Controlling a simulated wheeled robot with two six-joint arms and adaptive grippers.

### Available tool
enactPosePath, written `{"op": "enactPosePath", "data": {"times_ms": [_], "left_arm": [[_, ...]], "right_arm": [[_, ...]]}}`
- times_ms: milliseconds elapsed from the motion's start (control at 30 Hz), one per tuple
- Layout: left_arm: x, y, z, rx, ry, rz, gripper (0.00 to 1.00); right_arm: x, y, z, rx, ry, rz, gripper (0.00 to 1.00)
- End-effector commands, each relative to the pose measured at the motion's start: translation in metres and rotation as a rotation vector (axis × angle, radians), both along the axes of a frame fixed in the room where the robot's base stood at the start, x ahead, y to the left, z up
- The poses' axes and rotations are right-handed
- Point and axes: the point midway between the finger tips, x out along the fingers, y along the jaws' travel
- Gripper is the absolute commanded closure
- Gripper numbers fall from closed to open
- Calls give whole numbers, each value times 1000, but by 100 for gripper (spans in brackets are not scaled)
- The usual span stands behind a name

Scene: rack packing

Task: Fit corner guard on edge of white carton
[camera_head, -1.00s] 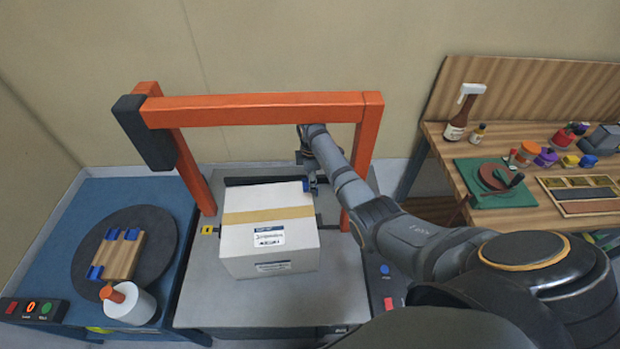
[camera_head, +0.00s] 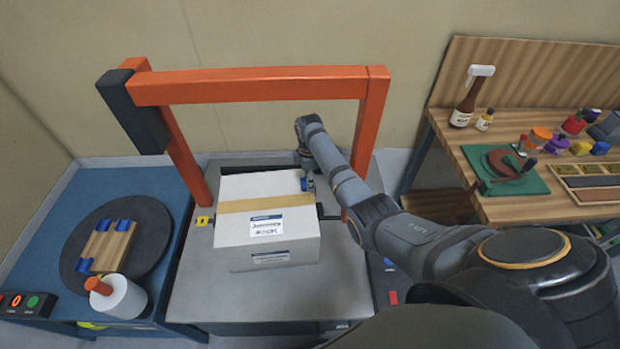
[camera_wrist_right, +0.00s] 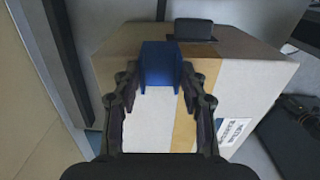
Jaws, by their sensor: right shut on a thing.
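The white carton (camera_head: 240,240) with a tan tape strip stands on the grey table under the orange frame. It also fills much of the right wrist view (camera_wrist_right: 236,88). My right gripper (camera_head: 309,182) is at the carton's far right top edge. It is shut on a blue corner guard (camera_wrist_right: 160,64), which also shows as a small blue patch in the head view (camera_head: 304,184). In the right wrist view the guard lies between the fingertips and overlaps the carton's edge beside the tape. I cannot tell whether it is fully seated. My left gripper is out of view.
The orange frame (camera_head: 250,87) spans above the carton. A dark turntable (camera_head: 150,225) at left bears a wooden block (camera_head: 108,250) with several blue pieces. A white roll (camera_head: 122,300) stands in front. A wooden bench (camera_head: 530,205) with bottles is at right.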

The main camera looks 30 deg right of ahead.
Motion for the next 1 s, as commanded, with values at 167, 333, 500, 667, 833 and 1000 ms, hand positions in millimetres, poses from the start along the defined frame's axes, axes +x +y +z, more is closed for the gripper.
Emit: {"op": "enactPosePath", "data": {"times_ms": [167, 333, 500, 667, 833, 1000], "left_arm": [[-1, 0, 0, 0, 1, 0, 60], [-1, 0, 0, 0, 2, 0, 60], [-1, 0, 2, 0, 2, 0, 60], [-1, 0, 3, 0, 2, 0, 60], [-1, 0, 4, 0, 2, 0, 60], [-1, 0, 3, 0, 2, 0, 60]], "right_arm": [[0, 0, 0, 0, 0, 0, 79], [0, 1, 0, 0, 0, 0, 79], [1, 2, 0, 0, -1, 0, 79], [2, 5, 0, 0, -1, 0, 79], [3, 8, 0, 0, -1, 0, 79], [3, 8, 0, 1, -1, 0, 79]]}}
